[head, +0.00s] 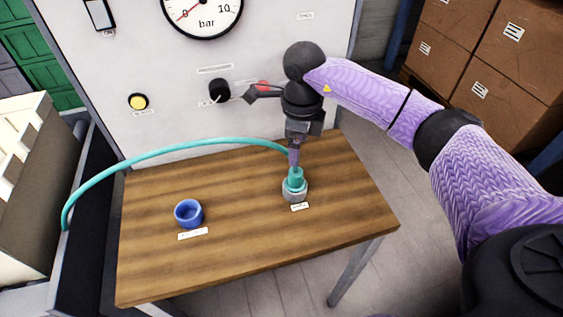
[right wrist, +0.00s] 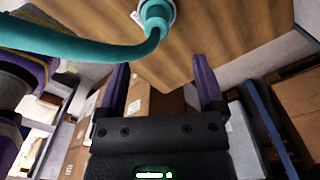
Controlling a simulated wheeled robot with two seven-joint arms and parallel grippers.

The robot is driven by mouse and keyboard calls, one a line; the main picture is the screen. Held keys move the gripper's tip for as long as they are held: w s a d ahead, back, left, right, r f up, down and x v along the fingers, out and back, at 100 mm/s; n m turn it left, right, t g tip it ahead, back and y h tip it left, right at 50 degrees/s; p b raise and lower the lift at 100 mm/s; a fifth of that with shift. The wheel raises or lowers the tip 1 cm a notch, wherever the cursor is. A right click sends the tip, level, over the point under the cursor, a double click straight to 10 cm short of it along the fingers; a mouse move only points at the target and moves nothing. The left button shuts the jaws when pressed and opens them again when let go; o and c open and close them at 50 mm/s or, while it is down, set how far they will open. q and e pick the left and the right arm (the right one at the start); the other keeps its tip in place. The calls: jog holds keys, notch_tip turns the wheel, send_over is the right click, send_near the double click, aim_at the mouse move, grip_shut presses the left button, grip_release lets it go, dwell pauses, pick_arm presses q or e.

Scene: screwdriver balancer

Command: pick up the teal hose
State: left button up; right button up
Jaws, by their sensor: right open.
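The teal hose (head: 185,147) arcs from the left side of the table to an upright teal end seated in a grey ring (head: 294,193) at the table's right part. My right gripper (head: 295,162) points down just above and behind that end in the head view, partly covering where the hose meets it. In the right wrist view the hose (right wrist: 90,49) crosses the upper left, and its end sits in the ring near the top edge. My right gripper (right wrist: 162,75) is open there, with nothing between its fingers. My left gripper is not in view.
A blue cup-like holder (head: 188,213) stands on the wooden table (head: 245,232), left of the ring. Behind is a panel with a gauge (head: 202,12), a yellow button (head: 138,102) and a black knob (head: 219,91). Cardboard boxes (head: 482,50) are stacked at the back right.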

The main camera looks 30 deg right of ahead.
aim_at(296, 171)
jog(key=f+b, duration=0.1)
jog(key=f, duration=0.3)
jog(key=f+b, duration=0.2)
jog(key=f, duration=0.3)
jog(key=shift+s+a+f, duration=0.1)
jog(key=shift+a+f, duration=0.1)
jog(key=shift+f, duration=0.25)
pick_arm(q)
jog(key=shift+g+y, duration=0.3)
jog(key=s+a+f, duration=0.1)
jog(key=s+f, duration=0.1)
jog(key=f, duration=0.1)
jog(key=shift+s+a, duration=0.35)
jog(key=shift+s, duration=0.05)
pick_arm(e)
jog(key=shift+r, duration=0.1)
jog(key=shift+c, duration=0.3)
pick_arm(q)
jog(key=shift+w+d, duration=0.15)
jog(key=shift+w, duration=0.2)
pick_arm(e)
grip_shut()
